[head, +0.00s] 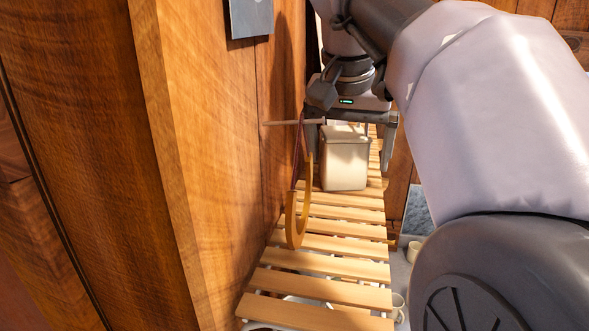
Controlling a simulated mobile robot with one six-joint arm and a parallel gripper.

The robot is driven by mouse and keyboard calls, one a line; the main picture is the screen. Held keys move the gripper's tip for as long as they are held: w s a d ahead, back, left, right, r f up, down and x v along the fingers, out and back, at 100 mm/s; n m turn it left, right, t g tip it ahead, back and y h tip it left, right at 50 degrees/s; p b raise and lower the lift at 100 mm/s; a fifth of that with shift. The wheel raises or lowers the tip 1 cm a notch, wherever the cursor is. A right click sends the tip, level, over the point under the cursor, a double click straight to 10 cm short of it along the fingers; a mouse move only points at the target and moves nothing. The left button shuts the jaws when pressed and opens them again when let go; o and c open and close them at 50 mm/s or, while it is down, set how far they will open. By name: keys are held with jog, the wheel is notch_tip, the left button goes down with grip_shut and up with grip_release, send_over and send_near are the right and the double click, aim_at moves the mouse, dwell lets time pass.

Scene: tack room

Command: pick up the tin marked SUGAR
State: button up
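A cream, box-like tin (345,168) with a lid stands upright on a slatted wooden shelf (322,271) in the head view. No marking can be read on the side I see, so I cannot tell whether it says SUGAR. My gripper (350,160) is over the tin and pointing down, with one finger on each side of it. A gap shows between the tin and the right finger. The left finger is close to the tin's left side, and I cannot tell whether they touch.
A yellow-brown hoop (291,222) hangs by the wooden wall (205,130), left of and nearer than the tin. A thin peg (285,122) sticks out by the left finger. Pale items show below the shelf. The shelf's near slats are clear.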

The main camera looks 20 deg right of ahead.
jog(key=shift+s+a+r, duration=0.1)
jog(key=shift+s+a, duration=0.1)
jog(key=shift+s, duration=0.15)
jog(key=c, duration=0.3)
jog(key=shift+s+a, duration=0.1)
jog(key=shift+s, duration=0.05)
jog(key=c, duration=0.4)
jog(key=shift+w, duration=0.25)
jog(key=c, duration=1.1)
jog(key=shift+s, duration=0.1)
jog(key=shift+c, duration=0.9)
